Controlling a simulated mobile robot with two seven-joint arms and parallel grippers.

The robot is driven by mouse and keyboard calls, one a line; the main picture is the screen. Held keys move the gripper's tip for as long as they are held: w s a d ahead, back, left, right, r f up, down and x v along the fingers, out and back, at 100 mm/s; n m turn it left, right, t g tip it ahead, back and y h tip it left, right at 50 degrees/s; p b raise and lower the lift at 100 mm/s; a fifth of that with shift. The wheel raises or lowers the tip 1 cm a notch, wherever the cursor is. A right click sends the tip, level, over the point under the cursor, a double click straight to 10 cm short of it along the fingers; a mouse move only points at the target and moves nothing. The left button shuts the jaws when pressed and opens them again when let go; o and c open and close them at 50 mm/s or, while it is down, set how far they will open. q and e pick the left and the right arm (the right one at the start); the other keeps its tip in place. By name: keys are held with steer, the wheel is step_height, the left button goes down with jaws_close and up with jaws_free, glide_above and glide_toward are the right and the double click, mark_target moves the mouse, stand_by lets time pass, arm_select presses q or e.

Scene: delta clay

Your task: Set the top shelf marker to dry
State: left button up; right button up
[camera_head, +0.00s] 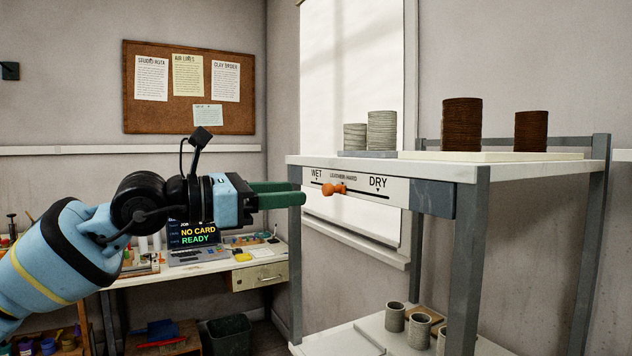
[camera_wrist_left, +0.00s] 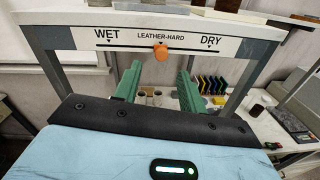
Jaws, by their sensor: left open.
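The top shelf marker is an orange knob (camera_head: 333,189) on a white scale strip (camera_head: 398,197) along the shelf's front edge. The strip reads WET, LEATHER-HARD and DRY from left to right. The knob sits under LEATHER-HARD, as the left wrist view also shows for the knob (camera_wrist_left: 160,52). My left gripper (camera_head: 302,193) is open with green fingers, pointing at the strip. Its tips are just short of the knob in the head view. In the left wrist view the knob appears between and beyond the fingertips (camera_wrist_left: 160,66), apart from both. My right gripper is not in view.
Grey and brown stacks of discs (camera_head: 462,125) stand on the top shelf (camera_head: 430,170). Grey shelf posts (camera_head: 467,265) flank the strip. Several grey cups (camera_head: 419,331) stand on the lower shelf. A desk (camera_head: 205,266) with a laptop (camera_head: 196,240) stands behind my left arm.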

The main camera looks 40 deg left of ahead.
mark_target(324, 189)
arm_select(q)
steer(key=x, duration=0.1)
steer(key=p+x, duration=0.1)
steer(key=x, duration=0.1)
steer(key=p+x, duration=0.1)
steer(key=shift+w+d+r, duration=0.25)
steer(key=shift+r, duration=0.05)
steer(key=shift+w+d+f+p, duration=0.2)
steer(key=shift+w+d+p, duration=0.2)
steer(key=shift+w, duration=0.3)
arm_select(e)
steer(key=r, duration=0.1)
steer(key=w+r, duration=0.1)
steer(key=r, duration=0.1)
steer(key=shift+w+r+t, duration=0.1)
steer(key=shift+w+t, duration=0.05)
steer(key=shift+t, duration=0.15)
arm_select(q)
jaws_close()
